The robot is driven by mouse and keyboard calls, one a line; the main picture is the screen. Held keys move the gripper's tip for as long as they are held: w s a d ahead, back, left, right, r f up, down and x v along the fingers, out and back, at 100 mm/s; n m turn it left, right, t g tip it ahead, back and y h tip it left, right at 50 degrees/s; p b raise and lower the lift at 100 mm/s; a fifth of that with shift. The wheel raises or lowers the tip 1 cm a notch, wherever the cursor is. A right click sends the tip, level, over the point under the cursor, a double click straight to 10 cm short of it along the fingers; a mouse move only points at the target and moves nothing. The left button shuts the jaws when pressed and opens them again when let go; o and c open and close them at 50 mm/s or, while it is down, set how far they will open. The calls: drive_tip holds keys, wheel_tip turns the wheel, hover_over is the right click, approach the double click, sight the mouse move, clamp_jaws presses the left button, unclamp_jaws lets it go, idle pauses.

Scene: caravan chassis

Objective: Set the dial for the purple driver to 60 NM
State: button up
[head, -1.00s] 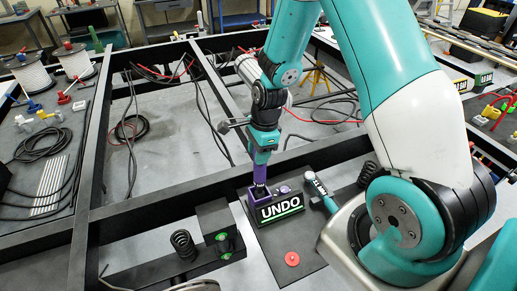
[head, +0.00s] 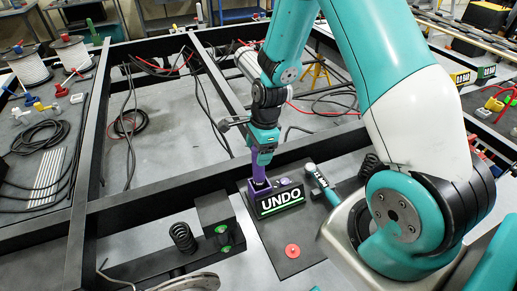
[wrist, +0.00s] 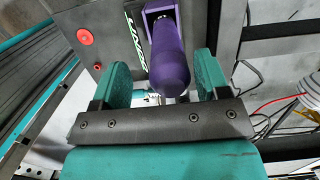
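The purple driver (head: 261,170) stands upright in a purple holder (head: 257,190) behind the UNDO sign (head: 280,202) on a dark panel. In the wrist view the driver's purple handle (wrist: 169,60) points toward my gripper. My gripper (head: 264,147) is right above the driver in the head view. In the wrist view my gripper (wrist: 163,80) is open, one teal finger on each side of the handle, with visible gaps. A small purple knob (head: 286,183), possibly the dial, sits behind the sign. Its setting is too small to read.
A teal-handled tool (head: 322,184) with a dark label lies right of the sign. A red round button (head: 292,251) is on the panel's front part; it also shows in the wrist view (wrist: 85,37). A coil spring (head: 183,237) stands to the left. Black chassis beams (head: 150,205) surround the panel.

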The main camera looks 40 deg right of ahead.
wheel_tip(320, 180, up, 17)
drive_tip(key=d+b, duration=0.1)
drive_tip(key=d, duration=0.1)
drive_tip(key=shift+s+d+r, duration=0.15)
drive_tip(key=shift+s+d, duration=0.15)
idle(0.4)
